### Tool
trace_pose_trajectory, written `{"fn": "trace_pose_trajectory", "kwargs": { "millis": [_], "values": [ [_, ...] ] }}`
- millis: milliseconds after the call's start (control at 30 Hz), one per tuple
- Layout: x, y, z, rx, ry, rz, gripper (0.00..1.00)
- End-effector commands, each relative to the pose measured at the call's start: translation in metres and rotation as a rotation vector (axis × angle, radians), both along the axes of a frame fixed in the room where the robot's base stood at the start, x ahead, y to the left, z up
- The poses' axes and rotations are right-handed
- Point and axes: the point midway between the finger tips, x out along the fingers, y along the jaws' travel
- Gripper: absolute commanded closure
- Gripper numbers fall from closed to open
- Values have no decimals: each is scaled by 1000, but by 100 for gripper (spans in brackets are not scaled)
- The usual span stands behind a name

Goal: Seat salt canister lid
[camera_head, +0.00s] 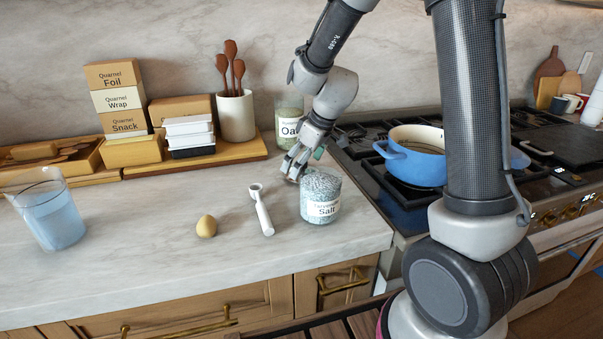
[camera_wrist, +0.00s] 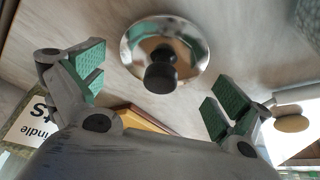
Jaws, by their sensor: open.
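The salt canister (camera_head: 321,196), a clear jar of speckled contents with a "Salt" label, stands upright on the counter near the stove. No knobbed lid shows on its top. Its side shows at the top right corner of the wrist view (camera_wrist: 309,22). A round shiny metal lid (camera_wrist: 137,40) with a black knob (camera_wrist: 160,76) lies knob up on the counter in the wrist view. In the head view I cannot make it out clearly. My gripper (camera_head: 303,164) is low, behind the canister. Its green-padded fingers (camera_wrist: 158,88) are open and empty, spread either side of the knob.
An oats canister (camera_head: 289,126) stands close behind my gripper. A white scoop (camera_head: 262,211) and an egg-shaped timer-like object (camera_head: 206,226) lie left of the salt. A utensil crock (camera_head: 236,116) stands on a wooden board (camera_head: 190,161). A blue pot (camera_head: 412,158) sits on the stove at right.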

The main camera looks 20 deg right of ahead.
Motion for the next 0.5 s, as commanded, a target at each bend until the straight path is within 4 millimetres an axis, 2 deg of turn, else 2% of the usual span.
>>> {"fn": "trace_pose_trajectory", "kwargs": {
  "millis": [267, 500],
  "values": [
    [1, 1, -4, 0, 0, 0, 0],
    [1, 1, -4, 0, 0, -1, 44]
  ]
}}
